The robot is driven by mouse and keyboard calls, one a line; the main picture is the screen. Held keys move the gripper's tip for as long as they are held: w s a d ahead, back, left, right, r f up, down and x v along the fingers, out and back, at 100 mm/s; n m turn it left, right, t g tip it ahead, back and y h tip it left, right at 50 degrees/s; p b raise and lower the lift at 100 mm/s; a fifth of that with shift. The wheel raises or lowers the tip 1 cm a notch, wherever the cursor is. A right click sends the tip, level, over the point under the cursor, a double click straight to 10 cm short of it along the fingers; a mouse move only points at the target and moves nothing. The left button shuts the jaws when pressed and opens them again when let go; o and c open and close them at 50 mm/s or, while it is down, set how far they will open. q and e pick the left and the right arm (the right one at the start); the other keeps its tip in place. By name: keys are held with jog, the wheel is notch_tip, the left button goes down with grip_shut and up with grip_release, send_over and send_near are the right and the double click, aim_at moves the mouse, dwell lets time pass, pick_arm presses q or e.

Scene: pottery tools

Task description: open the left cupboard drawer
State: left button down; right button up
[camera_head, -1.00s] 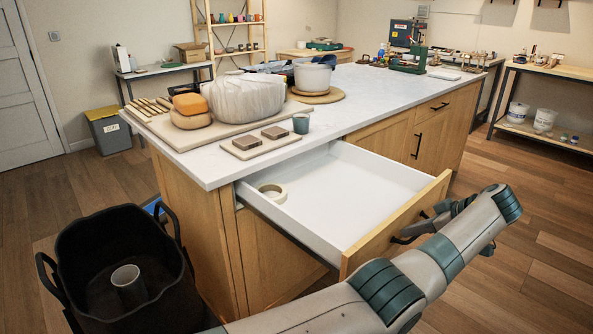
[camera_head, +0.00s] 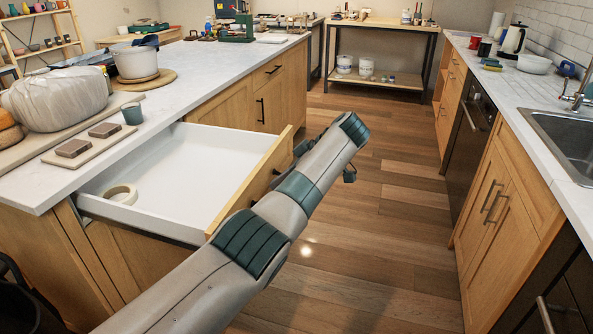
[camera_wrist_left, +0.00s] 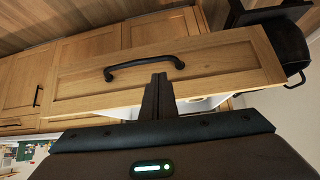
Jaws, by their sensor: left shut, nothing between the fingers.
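The cupboard drawer (camera_head: 200,165) stands pulled far out of the wooden island, its white inside showing in the head view. A roll of tape (camera_head: 121,194) lies in it. The wooden drawer front with its black bar handle (camera_wrist_left: 144,66) fills the middle of the left wrist view. My left gripper (camera_wrist_left: 158,80) is shut and empty, its dark fingertips close to the handle in the picture; I cannot tell whether they touch it. My right gripper is out of view.
A white worktop (camera_head: 225,75) covers the island, with a wrapped clay block (camera_head: 55,98), a cup (camera_head: 132,113) and boards on it. Open wooden floor (camera_head: 385,200) lies between the island and the sink counter (camera_head: 505,110) at right. A dark bin shows at lower left.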

pick_arm(q)
jog(key=v, duration=0.6)
jog(key=shift+d+r+b, duration=0.25)
jog(key=shift+b, duration=0.05)
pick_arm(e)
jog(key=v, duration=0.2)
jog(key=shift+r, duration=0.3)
pick_arm(q)
jog(key=shift+s, duration=0.1)
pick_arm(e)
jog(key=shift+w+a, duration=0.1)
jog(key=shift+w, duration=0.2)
